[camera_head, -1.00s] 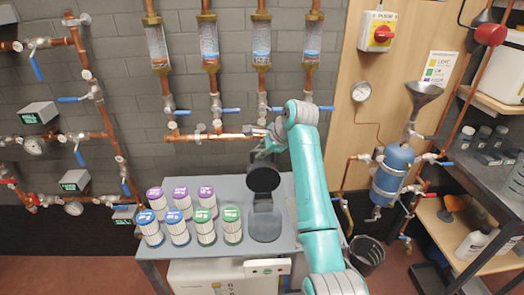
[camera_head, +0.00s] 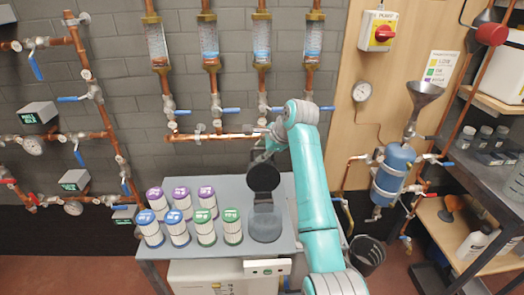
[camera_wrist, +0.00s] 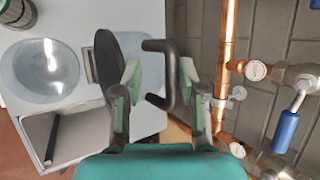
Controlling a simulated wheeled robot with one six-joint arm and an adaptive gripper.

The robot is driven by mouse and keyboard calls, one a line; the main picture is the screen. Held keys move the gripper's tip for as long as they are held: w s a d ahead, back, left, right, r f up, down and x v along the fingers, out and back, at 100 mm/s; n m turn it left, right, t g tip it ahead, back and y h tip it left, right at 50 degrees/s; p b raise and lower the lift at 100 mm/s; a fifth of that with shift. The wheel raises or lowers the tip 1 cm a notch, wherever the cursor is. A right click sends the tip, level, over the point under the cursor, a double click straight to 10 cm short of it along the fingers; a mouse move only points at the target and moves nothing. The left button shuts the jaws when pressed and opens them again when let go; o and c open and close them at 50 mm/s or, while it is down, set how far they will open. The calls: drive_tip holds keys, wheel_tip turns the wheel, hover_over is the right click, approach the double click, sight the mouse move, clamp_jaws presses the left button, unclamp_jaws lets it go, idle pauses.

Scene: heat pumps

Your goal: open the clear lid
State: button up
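A round clear, dome-like part (camera_wrist: 45,70) sits at the left of the wrist view, on the grey bench top. In the head view it appears as a grey round housing (camera_head: 265,225). A black disc (camera_head: 263,178) stands upright behind it, and also shows in the wrist view (camera_wrist: 108,62). A dark bracket-shaped handle (camera_wrist: 170,75) stands beside the disc; I cannot tell whether they are joined. My gripper (camera_wrist: 160,76) is open, its fingers apart with part of the handle between them. In the head view my gripper is partly hidden behind the arm.
Several white filters with purple, blue and green caps (camera_head: 192,215) stand left of the housing on the grey bench (camera_head: 228,186). A copper pipe (camera_wrist: 229,60) with valves runs close to the right of my gripper. A blue tank (camera_head: 392,172) hangs at the right.

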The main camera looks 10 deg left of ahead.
drive_tip(key=v, duration=1.2)
